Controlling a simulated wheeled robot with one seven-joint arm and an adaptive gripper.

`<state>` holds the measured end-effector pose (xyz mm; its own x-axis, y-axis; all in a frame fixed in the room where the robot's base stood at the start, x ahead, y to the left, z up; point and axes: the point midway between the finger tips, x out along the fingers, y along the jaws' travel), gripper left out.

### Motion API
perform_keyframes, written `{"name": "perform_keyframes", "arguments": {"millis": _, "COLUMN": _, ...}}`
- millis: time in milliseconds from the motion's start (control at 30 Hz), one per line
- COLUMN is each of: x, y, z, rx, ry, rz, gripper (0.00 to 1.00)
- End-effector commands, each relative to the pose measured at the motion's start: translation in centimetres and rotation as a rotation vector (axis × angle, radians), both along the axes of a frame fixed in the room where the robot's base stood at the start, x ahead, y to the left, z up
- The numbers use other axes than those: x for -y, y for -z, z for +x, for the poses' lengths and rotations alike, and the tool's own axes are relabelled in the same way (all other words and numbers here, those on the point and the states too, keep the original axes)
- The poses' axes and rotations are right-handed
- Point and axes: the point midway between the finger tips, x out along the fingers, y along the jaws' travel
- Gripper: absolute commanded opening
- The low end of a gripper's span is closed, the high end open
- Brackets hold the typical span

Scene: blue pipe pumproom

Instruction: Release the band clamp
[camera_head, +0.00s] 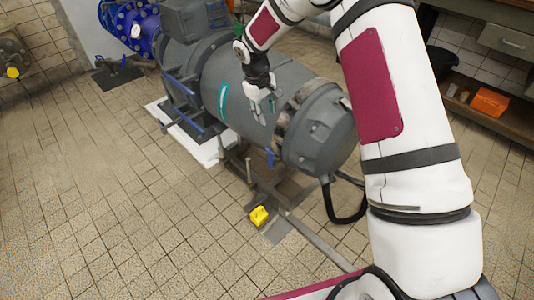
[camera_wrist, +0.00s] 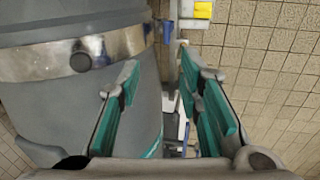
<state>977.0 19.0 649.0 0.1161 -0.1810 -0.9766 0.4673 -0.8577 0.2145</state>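The band clamp (camera_wrist: 115,43) is a shiny metal band around the grey motor housing, at the upper left of the wrist view. A dark round spot (camera_wrist: 80,62) sits on it. In the head view the band (camera_head: 288,118) wraps the motor near its right end, partly hidden by shadow and my arm. My gripper (camera_head: 264,108) is in front of the motor's upper side, left of the band. In the wrist view my gripper (camera_wrist: 160,65) has its two teal-padded fingers apart with nothing gripped between them. The band's latch is not clearly visible.
The grey motor (camera_head: 235,80) stands on a white base (camera_head: 205,150). A small blue part (camera_head: 270,157) is below the band. A shelf with an orange box (camera_head: 490,102) is at right. Tiled floor at left is clear.

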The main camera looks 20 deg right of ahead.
Motion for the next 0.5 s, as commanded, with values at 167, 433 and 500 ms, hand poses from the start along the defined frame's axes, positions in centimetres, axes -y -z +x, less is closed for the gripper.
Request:
{"name": "perform_keyframes", "arguments": {"millis": 167, "x": -0.4, "y": 6.0, "z": 1.4, "rx": -0.02, "ry": -0.018, "rz": 0.008, "gripper": 0.33}}
{"name": "perform_keyframes", "arguments": {"millis": 433, "x": -0.2, "y": 8.6, "z": 1.7, "rx": -0.024, "ry": -0.022, "rz": 0.01, "gripper": 0.33}}
{"name": "perform_keyframes", "arguments": {"millis": 500, "x": 0.0, "y": 9.7, "z": 1.8, "rx": -0.025, "ry": -0.022, "rz": 0.01, "gripper": 0.33}}
